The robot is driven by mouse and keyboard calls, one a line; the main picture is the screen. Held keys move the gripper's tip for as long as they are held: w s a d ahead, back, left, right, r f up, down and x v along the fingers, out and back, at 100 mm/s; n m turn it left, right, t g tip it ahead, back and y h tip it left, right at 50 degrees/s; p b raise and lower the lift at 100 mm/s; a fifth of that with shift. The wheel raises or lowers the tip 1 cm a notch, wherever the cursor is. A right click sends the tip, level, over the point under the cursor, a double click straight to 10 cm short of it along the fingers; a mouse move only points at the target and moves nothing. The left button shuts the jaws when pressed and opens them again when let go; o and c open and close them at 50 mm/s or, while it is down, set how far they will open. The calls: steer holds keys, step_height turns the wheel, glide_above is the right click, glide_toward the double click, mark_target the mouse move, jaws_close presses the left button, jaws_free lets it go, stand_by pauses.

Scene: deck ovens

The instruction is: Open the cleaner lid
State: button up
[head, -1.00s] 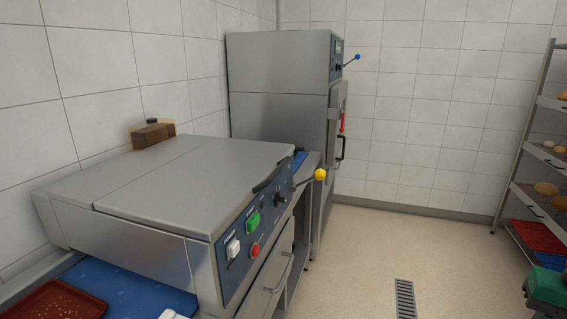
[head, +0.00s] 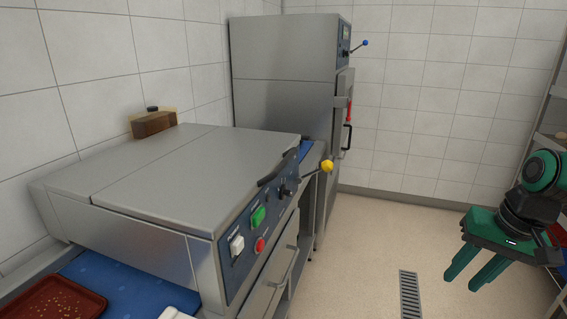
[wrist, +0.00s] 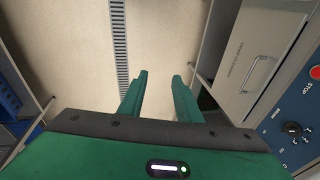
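The cleaner (head: 165,262) is a low stainless steel machine at the left of the head view. Its flat lid (head: 200,175) lies closed on top, with a dark handle (head: 277,168) at its front edge. The front panel (head: 250,232) carries a white switch, a green button, a red button and a dark knob. A yellow-knobbed lever (head: 327,166) sticks out near the panel's far end. My gripper (head: 461,284) is open and empty over the floor, right of the cleaner and apart from it. Its fingers also show in the wrist view (wrist: 159,77); the lid does not.
A tall steel oven (head: 285,75) with a blue-tipped lever stands behind the cleaner. A red-brown tray (head: 50,300) lies on a blue surface (head: 125,285) at the near left. A brown container (head: 153,123) stands behind the lid. The floor is clear around the drain grate (head: 409,294).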

steer(key=w+a+r+n+t+y, duration=0.1)
steer(key=w+a+r+t+y, duration=0.15)
steer(key=w+a, duration=0.6)
steer(key=y, duration=1.1)
glide_toward(286, 157)
steer(key=shift+t, duration=0.35)
steer(key=x, duration=0.6)
steer(key=f+x, duration=0.1)
steer(key=x, duration=0.3)
steer(key=shift+s+a, duration=0.1)
steer(key=shift+s, duration=0.2)
steer(key=shift+c, duration=0.7)
jaws_close()
